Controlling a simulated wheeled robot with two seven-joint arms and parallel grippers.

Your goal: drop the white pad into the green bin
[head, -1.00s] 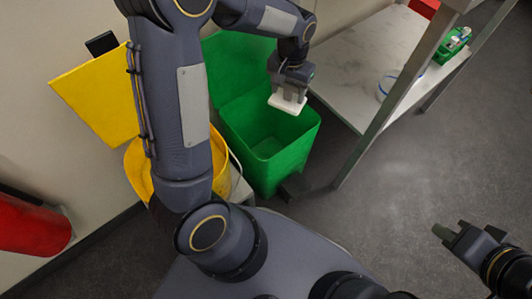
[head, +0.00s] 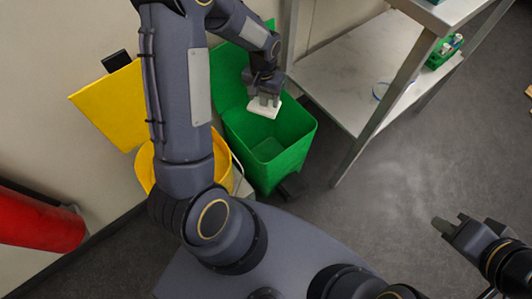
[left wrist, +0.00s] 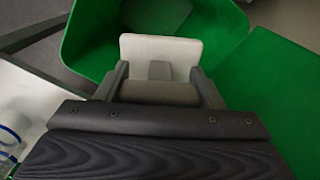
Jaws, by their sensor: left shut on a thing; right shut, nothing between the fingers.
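The white pad (head: 264,107) is held in my left gripper (head: 265,99), over the open mouth of the green bin (head: 283,165). In the left wrist view the pad (left wrist: 160,50) sits between the two fingers of my left gripper (left wrist: 160,80), with the green bin's rim and inside (left wrist: 90,45) beyond it. The bin's lid stands open at the back. My right gripper (head: 447,225) is shut and empty over the floor at the lower right.
A yellow bin (head: 146,165) with a raised yellow lid (head: 112,103) stands left of the green bin. A steel table with a lower shelf (head: 350,75) stands to the right. A red cylinder (head: 38,218) is at the far left. Grey floor (head: 400,185) is clear at right.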

